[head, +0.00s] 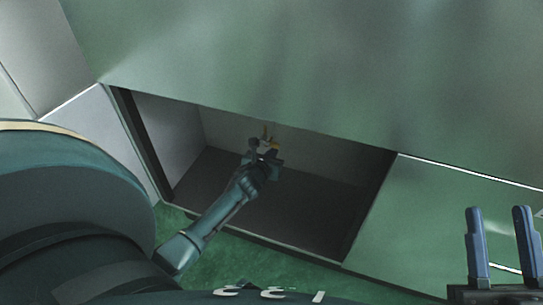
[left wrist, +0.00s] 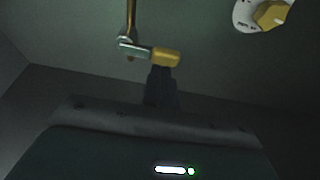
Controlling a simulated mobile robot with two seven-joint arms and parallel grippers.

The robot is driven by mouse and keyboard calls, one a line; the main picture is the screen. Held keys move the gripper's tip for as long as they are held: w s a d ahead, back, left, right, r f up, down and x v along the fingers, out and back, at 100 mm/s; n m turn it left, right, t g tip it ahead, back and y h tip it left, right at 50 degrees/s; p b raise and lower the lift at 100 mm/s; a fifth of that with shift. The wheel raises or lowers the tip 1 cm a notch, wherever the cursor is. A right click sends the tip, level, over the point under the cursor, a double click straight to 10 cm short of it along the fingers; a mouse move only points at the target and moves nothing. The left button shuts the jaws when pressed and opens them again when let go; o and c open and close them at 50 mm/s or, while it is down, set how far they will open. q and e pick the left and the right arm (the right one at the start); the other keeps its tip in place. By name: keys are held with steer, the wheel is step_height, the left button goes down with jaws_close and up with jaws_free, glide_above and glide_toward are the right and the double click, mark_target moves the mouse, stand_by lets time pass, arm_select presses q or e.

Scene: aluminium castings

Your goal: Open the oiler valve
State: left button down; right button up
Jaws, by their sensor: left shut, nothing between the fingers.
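The oiler valve (left wrist: 134,47) is a small metal fitting on a thin brass pipe (left wrist: 130,14), with a yellow handle (left wrist: 165,57) pointing sideways to the right in the left wrist view. In the head view, the valve's brass and yellow parts (head: 266,134) show small at the back of a dark recess. My left gripper (head: 262,156) reaches into the recess. Its fingers (left wrist: 162,72) are shut and empty, with their tips at the yellow handle's lower side; I cannot tell whether they touch it. My right gripper (head: 498,208) is open and empty at the head view's right edge.
The recess (head: 300,205) is a box-like opening in a green-grey cabinet (head: 270,70), with side walls and a dark floor close around my left arm. A yellow knob (left wrist: 271,14) on a white round plate sits up and right of the valve. Green floor shows below the opening.

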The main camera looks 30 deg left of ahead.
arm_select(q)
steer(key=shift+r, duration=0.1)
arm_select(e)
steer(key=shift+r, duration=0.1)
arm_select(q)
steer(key=shift+p, duration=0.3)
steer(key=shift+r+n+h, duration=0.15)
steer(key=shift+n+h, duration=0.15)
steer(key=shift+n, duration=0.1)
arm_select(e)
steer(key=shift+f+m+h, duration=0.4)
steer(key=shift+f+m, duration=0.1)
steer(key=shift+f, duration=0.05)
